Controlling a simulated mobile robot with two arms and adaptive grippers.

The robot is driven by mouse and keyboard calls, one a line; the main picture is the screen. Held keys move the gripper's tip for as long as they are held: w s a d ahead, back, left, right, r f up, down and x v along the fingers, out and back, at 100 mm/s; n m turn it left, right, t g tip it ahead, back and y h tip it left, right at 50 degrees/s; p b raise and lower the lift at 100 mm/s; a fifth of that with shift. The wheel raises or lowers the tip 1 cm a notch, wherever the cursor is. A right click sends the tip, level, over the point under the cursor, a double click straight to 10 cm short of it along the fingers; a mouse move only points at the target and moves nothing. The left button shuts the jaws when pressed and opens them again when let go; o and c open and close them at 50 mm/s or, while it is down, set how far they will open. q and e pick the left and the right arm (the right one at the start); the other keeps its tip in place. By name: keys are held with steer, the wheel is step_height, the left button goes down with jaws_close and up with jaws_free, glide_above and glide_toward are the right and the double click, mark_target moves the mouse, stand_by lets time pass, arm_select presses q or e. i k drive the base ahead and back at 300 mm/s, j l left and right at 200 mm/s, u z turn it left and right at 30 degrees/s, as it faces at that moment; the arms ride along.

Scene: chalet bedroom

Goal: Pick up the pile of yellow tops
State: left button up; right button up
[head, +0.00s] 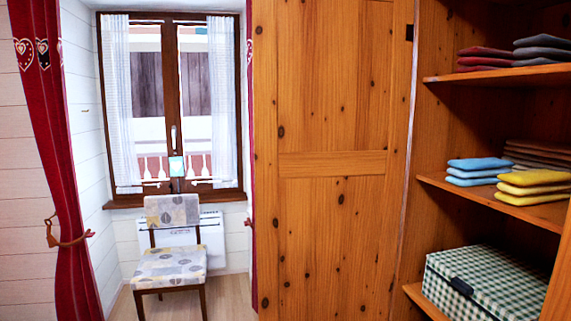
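The pile of yellow tops (533,187) lies folded on the middle shelf (470,198) of the open wooden wardrobe, at the right of the head view. It sits at the shelf's front edge, just right of a pile of light blue folded tops (477,172). A brown folded pile (540,152) lies behind it. Neither of my grippers shows in the head view.
A wooden door panel (335,160) stands left of the shelves. The upper shelf holds red (485,59) and grey (542,47) piles. A green checked box (485,283) sits below. A patterned chair (170,250) stands by the window.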

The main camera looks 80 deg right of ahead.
mark_target(534, 187)
steer(key=z, duration=4)
